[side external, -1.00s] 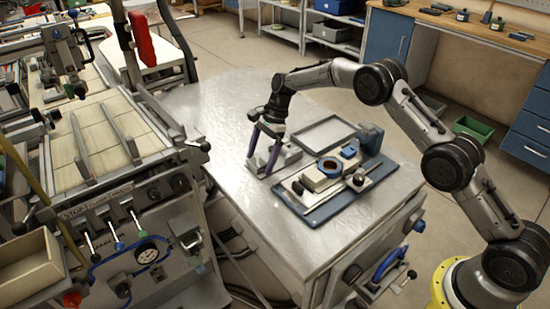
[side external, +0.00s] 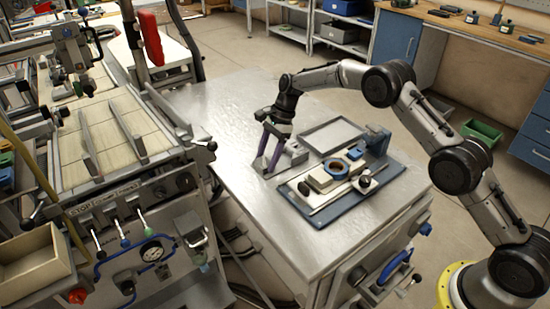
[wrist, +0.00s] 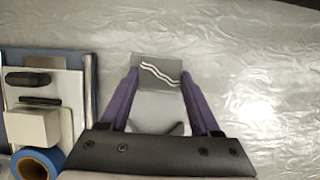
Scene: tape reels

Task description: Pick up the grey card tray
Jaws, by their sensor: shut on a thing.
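A small grey card tray (wrist: 158,104) lies between the two purple fingers of my gripper (wrist: 159,76) in the wrist view. Its far part is darker grey with white wavy lines; its near end is hidden by my gripper's dark body. In the side external view my gripper (side external: 273,158) points down at the metal bench top, shut on the grey card tray (side external: 298,154), which is partly hidden by the fingers. The tray appears low at the bench surface; I cannot tell whether it is clear of it.
A shallow rectangular grey tray (side external: 333,136) lies behind. A blue board (side external: 330,207) to the right carries a pale block (side external: 320,181), a blue tape reel (side external: 337,168) and other parts. Bare metal bench top (side external: 222,120) lies to the left.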

